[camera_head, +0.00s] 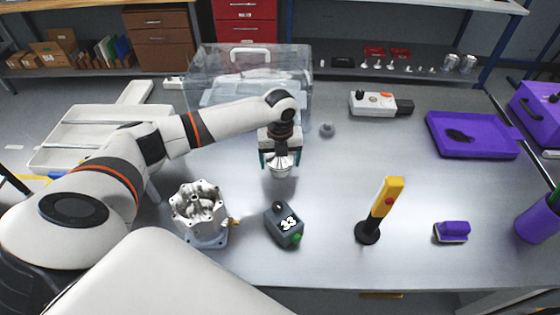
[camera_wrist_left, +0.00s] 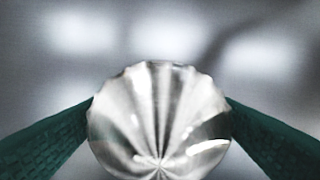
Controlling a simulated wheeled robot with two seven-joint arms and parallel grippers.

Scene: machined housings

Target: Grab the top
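A shiny silver top (camera_head: 281,167), round with fluted sides, is at the left middle of the grey table. It fills the lower middle of the left wrist view (camera_wrist_left: 158,120). My left gripper (camera_head: 280,160) points down over it. Its green finger pads (camera_wrist_left: 160,112) touch the top on both sides, so it is shut on it. I cannot tell whether the top rests on the table or hangs just above it. My right gripper is not in view.
A machined housing (camera_head: 200,212) and a dark grey box marked 33 (camera_head: 284,225) stand nearer. A yellow switch post (camera_head: 381,210) is to the right. A clear bin (camera_head: 205,80) stands behind my arm. A purple tray (camera_head: 472,148) lies at the right. The table's middle is mostly clear.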

